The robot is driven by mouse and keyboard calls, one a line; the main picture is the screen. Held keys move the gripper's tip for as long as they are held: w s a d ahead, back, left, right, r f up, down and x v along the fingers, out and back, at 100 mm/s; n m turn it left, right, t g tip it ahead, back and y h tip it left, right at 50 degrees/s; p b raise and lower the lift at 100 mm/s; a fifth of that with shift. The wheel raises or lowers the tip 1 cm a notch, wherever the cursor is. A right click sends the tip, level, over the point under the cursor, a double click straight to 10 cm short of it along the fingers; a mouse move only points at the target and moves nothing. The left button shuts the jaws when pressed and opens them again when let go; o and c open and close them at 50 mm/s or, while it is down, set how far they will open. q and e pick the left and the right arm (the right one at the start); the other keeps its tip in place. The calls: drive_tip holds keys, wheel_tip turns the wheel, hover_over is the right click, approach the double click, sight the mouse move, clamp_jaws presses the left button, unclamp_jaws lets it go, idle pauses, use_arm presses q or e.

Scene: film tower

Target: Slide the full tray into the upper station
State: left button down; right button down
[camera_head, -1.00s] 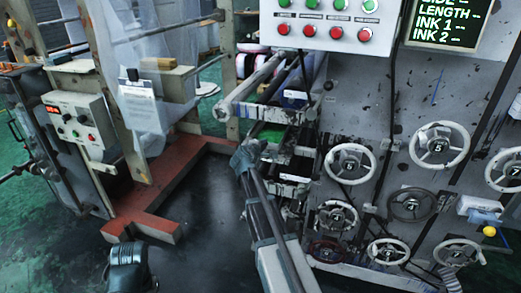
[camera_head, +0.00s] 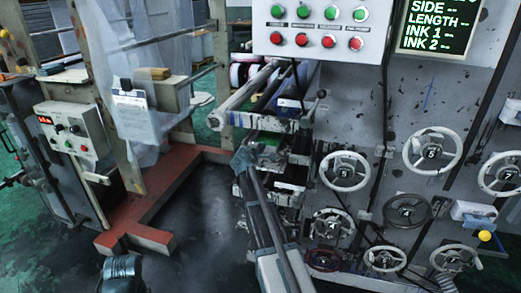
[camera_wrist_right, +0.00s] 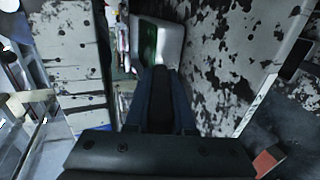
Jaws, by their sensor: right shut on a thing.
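A tray with a white rim (camera_wrist_right: 172,36) and a green inside shows at the top of the right wrist view. A strip of its green inside (camera_head: 268,138) shows in the head view, among the frames on the press's left side. My right gripper (camera_head: 242,160) is at the near left end of these frames. In the wrist view its fingers (camera_wrist_right: 161,72) are shut on the tray's near edge. The upper station (camera_head: 262,122) is partly hidden by frame bars. How far the tray sits inside it cannot be told.
The press side (camera_head: 400,110) carries several handwheels, with a button panel (camera_head: 318,27) above. A red floor frame (camera_head: 165,195) and a control box (camera_head: 75,128) stand to the left. Pale spattered panels (camera_wrist_right: 240,60) flank the fingers closely.

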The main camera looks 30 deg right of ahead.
drive_tip(key=c, duration=0.7)
unclamp_jaws()
drive_tip(key=shift+a, duration=0.1)
drive_tip(key=p+v, duration=0.4)
drive_tip(key=v, duration=0.9)
drive_tip(key=shift+s+a+r+p, duration=0.15)
drive_tip(key=shift+s+a+p, duration=0.1)
drive_tip(key=shift+p, duration=0.1)
